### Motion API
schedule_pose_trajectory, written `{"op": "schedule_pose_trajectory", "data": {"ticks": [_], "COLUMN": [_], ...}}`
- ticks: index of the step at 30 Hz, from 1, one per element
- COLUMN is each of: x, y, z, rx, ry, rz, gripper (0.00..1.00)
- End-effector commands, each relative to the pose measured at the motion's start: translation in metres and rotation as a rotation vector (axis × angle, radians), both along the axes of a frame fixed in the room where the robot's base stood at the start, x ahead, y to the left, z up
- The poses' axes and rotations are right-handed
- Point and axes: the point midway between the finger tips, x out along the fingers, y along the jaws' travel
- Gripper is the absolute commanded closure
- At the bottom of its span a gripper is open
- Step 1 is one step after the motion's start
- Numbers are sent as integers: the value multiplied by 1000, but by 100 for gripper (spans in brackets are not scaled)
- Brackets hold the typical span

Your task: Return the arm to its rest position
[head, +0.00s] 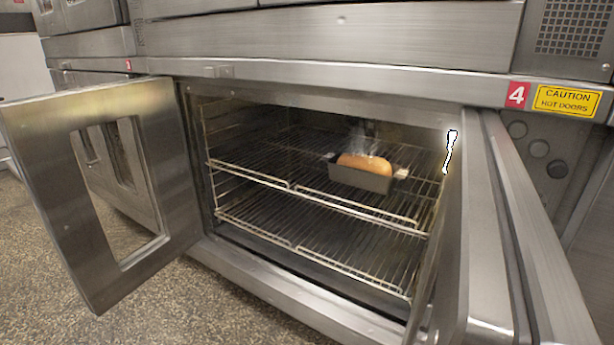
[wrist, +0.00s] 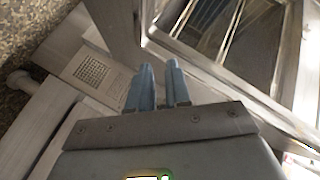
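My gripper (wrist: 159,66) shows in the wrist view. Its two blue fingers stand close together with a narrow empty gap between them. It holds nothing. Below the fingers is the grey body of my gripper. Neither my arm nor my gripper can be made out in the head view, so the arm's overall pose is hidden.
An oven stands with its left door (head: 52,150) and right door (head: 480,220) open. A steaming loaf (head: 364,163) sits in a dark pan (head: 360,180) on the upper wire rack (head: 270,160). The lower rack (head: 300,235) is empty. Speckled floor (head: 180,310) lies clear in front.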

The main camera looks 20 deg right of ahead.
Motion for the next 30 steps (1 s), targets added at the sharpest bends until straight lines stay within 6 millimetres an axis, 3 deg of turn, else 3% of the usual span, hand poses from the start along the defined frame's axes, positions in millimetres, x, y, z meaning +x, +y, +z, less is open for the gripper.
{"op": "schedule_pose_trajectory", "data": {"ticks": [1,5,8,12,24,30], "x": [-18,-60,-89,-121,-161,-161], "y": [12,28,35,43,73,73], "z": [-4,-1,14,48,146,190], "rx": [-51,-216,-358,-552,-902,-910], "ry": [55,157,194,187,5,-3], "rz": [11,25,44,88,263,265], "gripper": [82,82,82,82,82,82]}}
